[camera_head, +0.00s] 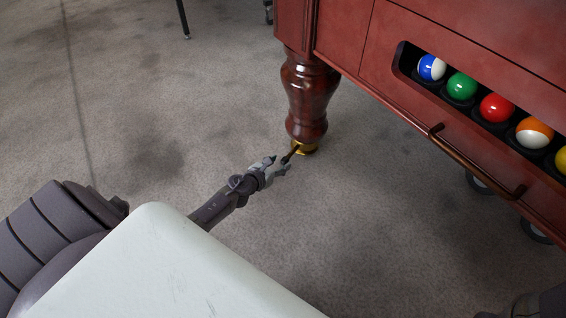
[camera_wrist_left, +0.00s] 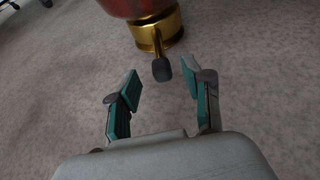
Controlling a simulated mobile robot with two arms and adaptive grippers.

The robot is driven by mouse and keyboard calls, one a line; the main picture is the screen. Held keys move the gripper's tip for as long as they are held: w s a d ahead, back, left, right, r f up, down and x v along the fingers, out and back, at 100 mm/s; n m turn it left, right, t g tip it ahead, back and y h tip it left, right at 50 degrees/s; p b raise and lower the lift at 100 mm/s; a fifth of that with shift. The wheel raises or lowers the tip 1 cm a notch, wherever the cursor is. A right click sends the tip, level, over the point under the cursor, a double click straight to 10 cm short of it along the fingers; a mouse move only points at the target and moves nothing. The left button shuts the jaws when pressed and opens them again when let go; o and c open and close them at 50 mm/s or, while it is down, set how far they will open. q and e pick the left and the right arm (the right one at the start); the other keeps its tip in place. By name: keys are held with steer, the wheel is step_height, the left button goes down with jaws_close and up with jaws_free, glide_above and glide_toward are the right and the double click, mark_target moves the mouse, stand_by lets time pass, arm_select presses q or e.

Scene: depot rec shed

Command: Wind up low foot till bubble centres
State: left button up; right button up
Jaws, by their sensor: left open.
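The turned red-brown table leg (camera_head: 308,95) ends in a brass foot (camera_head: 305,149) on the floor. In the left wrist view the brass foot (camera_wrist_left: 170,28) carries a short brass lever with a dark grip (camera_wrist_left: 161,69) pointing towards me. My left gripper (camera_head: 281,163) is low beside the foot. In the left wrist view its teal-padded fingers (camera_wrist_left: 161,80) are open, one on each side of the grip's end, with gaps on both sides. No bubble level shows.
The red table body (camera_head: 335,35) overhangs the leg. Its side has a ball rack with several balls (camera_head: 497,108) and a bar handle (camera_head: 475,165). Wheels (camera_head: 480,183) show under the table.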

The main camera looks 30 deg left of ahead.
mark_target(284, 160)
arm_select(q)
steer(key=shift+b+x, duration=0.5)
steer(key=shift+x, duration=1)
steer(key=shift+c, duration=0.2)
jaws_close()
steer(key=shift+d, duration=0.1)
